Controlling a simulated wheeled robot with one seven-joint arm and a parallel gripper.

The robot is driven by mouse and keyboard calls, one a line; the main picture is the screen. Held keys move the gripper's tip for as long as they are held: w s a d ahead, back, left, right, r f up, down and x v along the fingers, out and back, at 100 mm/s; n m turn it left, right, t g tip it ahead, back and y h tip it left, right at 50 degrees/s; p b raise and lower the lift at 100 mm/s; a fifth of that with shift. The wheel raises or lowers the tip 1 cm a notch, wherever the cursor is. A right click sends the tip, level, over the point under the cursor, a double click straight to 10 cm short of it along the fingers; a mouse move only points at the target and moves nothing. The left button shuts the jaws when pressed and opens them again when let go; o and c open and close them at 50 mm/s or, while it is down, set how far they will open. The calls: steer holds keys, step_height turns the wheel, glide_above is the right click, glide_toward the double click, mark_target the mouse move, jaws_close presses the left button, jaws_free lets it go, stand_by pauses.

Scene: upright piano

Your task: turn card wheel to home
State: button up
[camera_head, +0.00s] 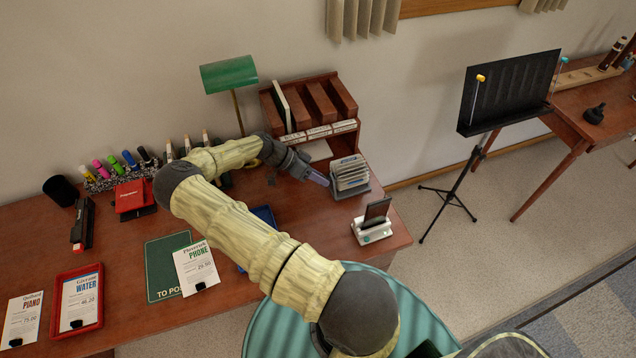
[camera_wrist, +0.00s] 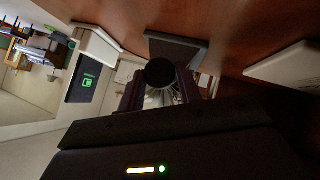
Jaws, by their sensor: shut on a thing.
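The card wheel (camera_head: 350,174) stands on the desk's right part, with pale cards fanned over a dark grey base. The base also shows in the wrist view (camera_wrist: 180,50). My gripper (camera_head: 319,179) reaches it from the left in the head view. In the wrist view, a round black knob (camera_wrist: 159,72) sits between the two dark fingers of my gripper (camera_wrist: 160,90). The fingers are shut on this knob at the side of the wheel. The cards behind the knob are mostly hidden, and their writing is too small to read.
A phone (camera_head: 377,211) in a white stand (camera_head: 372,233) is close in front of the wheel. A wooden rack (camera_head: 310,105) with labelled slots stands behind it, and a green lamp (camera_head: 229,74) at left. Bills and a red tray (camera_head: 77,300) lie on the left desk.

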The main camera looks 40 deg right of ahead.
steer(key=shift+w+b, duration=0.1)
steer(key=shift+b, duration=0.2)
steer(key=o, duration=0.9)
steer(key=shift+o, duration=0.2)
steer(key=shift+r, duration=0.15)
step_height(320, 180, up, 10)
steer(key=b, duration=0.2)
